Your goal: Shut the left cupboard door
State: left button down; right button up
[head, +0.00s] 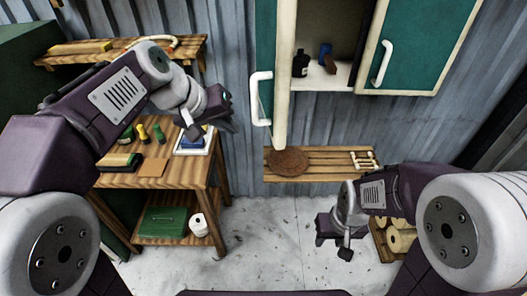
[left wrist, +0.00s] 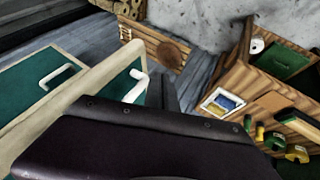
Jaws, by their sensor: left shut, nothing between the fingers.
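The left cupboard door (head: 265,45) stands open, swung outward and seen nearly edge-on, with its teal face and a white handle (head: 260,98) on the left. The left door's pale edge (left wrist: 100,75) and handle (left wrist: 137,87) also show in the left wrist view. The cupboard inside (head: 325,30) is exposed beside it. The right cupboard door (head: 415,50) is teal with a white handle and looks shut. My left gripper (head: 212,128) is shut and empty, left of the left door and apart from its handle. My right gripper (head: 334,246) is low, below the wall shelf; its jaw opening is unclear.
A wooden workbench (head: 160,175) with tools lies under my left arm. The floor between is clear.

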pick_arm(q)
jog(key=d+r+p+x, duration=0.1)
jog(key=d+p+x, duration=0.1)
jog(key=x, duration=1.1)
jog(key=shift+w+d+r, duration=0.25)
jog(key=shift+w+r, duration=0.05)
jog(key=shift+w, duration=0.1)
pick_arm(e)
jog(key=shift+w+r, duration=0.7)
jog(key=shift+r, duration=0.35)
pick_arm(q)
jog(key=shift+w, duration=0.15)
pick_arm(e)
jog(key=shift+w, duration=0.15)
